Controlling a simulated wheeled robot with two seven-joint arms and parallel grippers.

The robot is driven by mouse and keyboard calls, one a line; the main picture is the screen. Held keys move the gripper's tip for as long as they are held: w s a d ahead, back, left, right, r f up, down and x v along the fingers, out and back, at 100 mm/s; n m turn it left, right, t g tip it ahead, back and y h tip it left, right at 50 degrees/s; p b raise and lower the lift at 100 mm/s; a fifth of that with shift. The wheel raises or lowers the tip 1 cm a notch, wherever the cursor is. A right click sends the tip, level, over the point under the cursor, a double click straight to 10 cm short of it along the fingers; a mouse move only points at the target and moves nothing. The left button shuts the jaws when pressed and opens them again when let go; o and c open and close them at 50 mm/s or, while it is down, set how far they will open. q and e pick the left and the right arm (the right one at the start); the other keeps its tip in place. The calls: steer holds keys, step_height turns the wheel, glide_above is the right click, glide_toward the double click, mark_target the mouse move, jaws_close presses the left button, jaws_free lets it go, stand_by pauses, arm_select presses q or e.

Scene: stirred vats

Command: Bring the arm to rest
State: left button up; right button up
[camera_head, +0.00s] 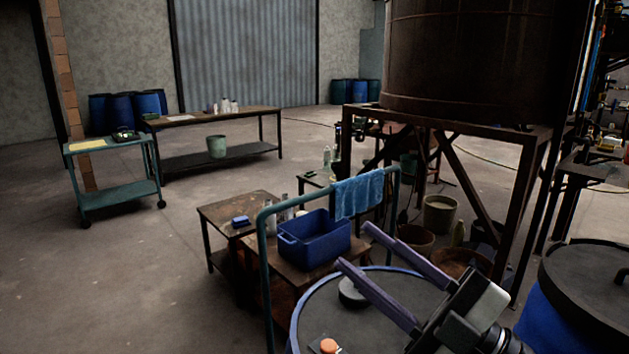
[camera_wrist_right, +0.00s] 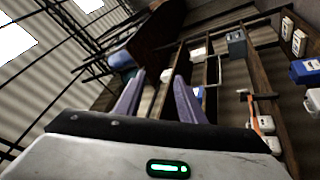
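My right gripper (camera_head: 360,262) comes in from the lower right of the head view. Its two long purple fingers are apart, with nothing between them. It is over a round grey lid with a blue rim (camera_head: 297,325). In the right wrist view the same fingers (camera_wrist_right: 158,95) stand apart and empty, against a background of shelves and a corrugated wall. My left gripper is not in the head view.
A blue tub (camera_head: 314,240) sits on a low table behind a teal rail (camera_head: 264,270) with a blue towel (camera_head: 359,194). A large rusty vat (camera_head: 465,60) stands on a frame behind. A dark-lidded drum (camera_head: 590,285) is at right. Open floor lies left, before a teal cart (camera_head: 117,190).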

steer(key=w+d+f+m+t+h, duration=0.4)
steer(key=d+f+m+t+h, duration=0.35)
steer(key=d+m+h, duration=0.65)
steer(key=s+d+f+m+g+h, duration=0.1)
steer(key=s+f+m+g+h, duration=0.15)
steer(key=f, duration=0.35)
steer(key=s+d+f+m+g+h, duration=0.1)
steer(key=d+f+m+g+h, duration=0.1)
steer(key=f+m+g+h, duration=0.3)
steer(key=s+a+f+g+y, duration=0.3)
steer(key=s+f+g, duration=0.7)
steer(key=s+f, duration=1.15)
steer(key=w+a+f+t+y, duration=0.2)
steer(key=a+f+t, duration=0.2)
steer(key=f, duration=0.6)
steer(key=shift+a+f+n+t, duration=0.2)
steer(key=shift+n+t, duration=0.25)
steer(key=shift+t, duration=0.15)
